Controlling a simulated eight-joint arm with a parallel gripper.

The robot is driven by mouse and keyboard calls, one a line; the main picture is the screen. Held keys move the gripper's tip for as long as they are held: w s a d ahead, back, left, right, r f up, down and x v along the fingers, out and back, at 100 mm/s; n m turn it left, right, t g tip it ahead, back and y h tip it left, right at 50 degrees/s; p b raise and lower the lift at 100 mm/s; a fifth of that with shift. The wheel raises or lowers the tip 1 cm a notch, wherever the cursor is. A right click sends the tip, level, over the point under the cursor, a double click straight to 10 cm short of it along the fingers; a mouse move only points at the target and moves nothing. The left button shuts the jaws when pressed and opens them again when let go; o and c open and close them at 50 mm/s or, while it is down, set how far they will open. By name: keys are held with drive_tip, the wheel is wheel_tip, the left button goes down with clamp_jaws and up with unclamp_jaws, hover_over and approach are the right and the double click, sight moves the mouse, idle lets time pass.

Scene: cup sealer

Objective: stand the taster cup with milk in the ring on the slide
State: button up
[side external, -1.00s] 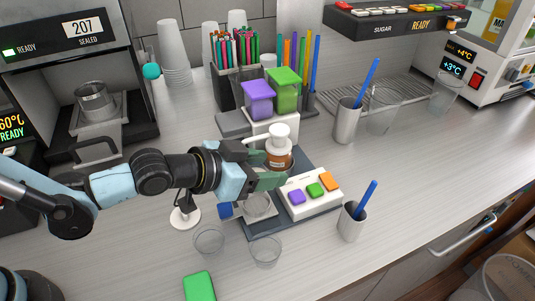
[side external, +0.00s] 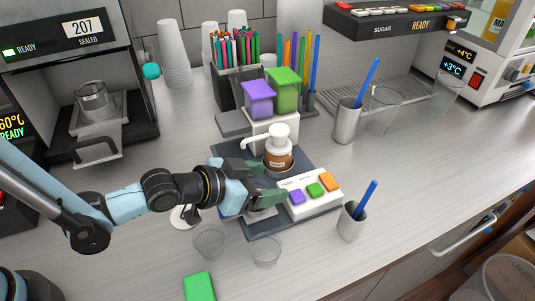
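My gripper (side external: 274,183) is low over the dark dispensing station, its two green fingers spread apart, pointing right. A clear cup on the station's plate is hidden behind the gripper now; I cannot tell whether it is between the fingers or whether it holds milk. Two other clear cups, a left one (side external: 209,241) and a right one (side external: 266,251), stand on the counter in front and look empty. The sealer at the left has its slide (side external: 97,128) out, with a metallic ring (side external: 92,97) on it. I see no cup clearly standing in the ring.
A pump bottle (side external: 278,150) and a button box (side external: 311,194) stand close to the gripper. A metal cup with a blue stick (side external: 351,222) is at the right. A green block (side external: 199,287) lies in front. Counter between station and sealer is mostly clear.

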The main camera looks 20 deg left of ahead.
drive_tip(key=shift+o, duration=0.5)
drive_tip(key=shift+v, duration=5.95)
drive_tip(key=a+r+n+g+y, duration=0.3)
drive_tip(key=a+n+y, duration=0.3)
drive_tip(key=a, duration=1.5)
drive_tip(key=shift+s+a+r+n+y, duration=0.2)
drive_tip(key=shift+s+a+n+y, duration=0.1)
drive_tip(key=shift+s+n+y, duration=0.1)
